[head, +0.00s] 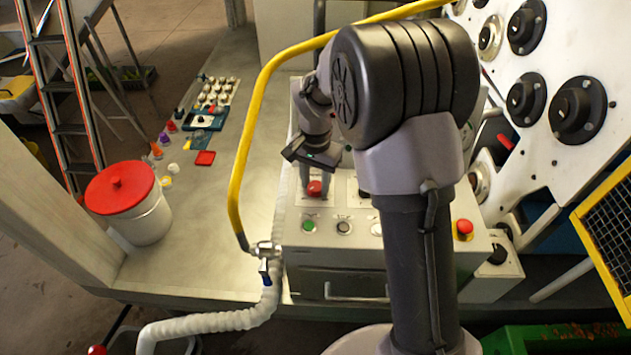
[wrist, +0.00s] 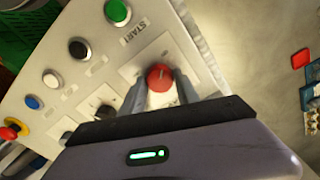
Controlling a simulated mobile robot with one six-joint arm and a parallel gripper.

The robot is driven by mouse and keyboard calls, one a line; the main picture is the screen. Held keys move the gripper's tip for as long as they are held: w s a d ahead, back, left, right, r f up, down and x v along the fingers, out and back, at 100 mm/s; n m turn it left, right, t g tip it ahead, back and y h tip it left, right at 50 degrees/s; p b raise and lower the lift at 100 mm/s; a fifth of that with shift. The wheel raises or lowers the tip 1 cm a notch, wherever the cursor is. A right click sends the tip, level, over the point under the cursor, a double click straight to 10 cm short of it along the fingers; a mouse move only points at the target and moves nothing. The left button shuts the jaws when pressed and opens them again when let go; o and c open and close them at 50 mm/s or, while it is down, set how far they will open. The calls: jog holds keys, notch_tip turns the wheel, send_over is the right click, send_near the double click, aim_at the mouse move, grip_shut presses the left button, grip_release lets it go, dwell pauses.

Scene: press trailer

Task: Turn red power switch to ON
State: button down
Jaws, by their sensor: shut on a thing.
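The red power switch is a round red knob (wrist: 160,77) on a pale plate of the control panel. In the head view the red knob (head: 314,188) shows just below my gripper (head: 312,172). In the wrist view my gripper (wrist: 161,88) has one finger on each side of the knob, and it is shut on it. The fingers hide the knob's sides, and I cannot read any ON or OFF mark. A START label stands near the knob in the wrist view.
The panel also has a green button (wrist: 118,11), a black button (wrist: 78,47), a white button (wrist: 50,80) and a red stop button on yellow (head: 463,228). A yellow hose (head: 247,130) arches left of the panel. A white bucket (head: 143,218) stands further left.

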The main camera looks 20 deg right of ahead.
aim_at(316, 186)
jog(key=c, duration=0.9)
grip_release()
notch_tip(316, 186, up, 18)
jog(key=p, duration=0.4)
jog(key=shift+f, duration=0.25)
jog(key=shift+s, duration=0.1)
jog(key=s+a+f+n+t+b, duration=0.1)
jog(key=s+f+t+b, duration=0.1)
jog(key=s+b, duration=0.3)
jog(key=s+a+f+n+t+y+b, duration=0.1)
jog(key=s+f+b, duration=0.3)
jog(key=s, duration=0.7)
jog(key=s+a+f+n+t+y+b, duration=0.1)
jog(key=s+f+b, duration=0.3)
jog(key=s, duration=0.5)
jog(key=shift+a+n+t+b, duration=0.4)
jog(key=shift+a+t+b, duration=0.2)
jog(key=shift+t+b, duration=0.35)
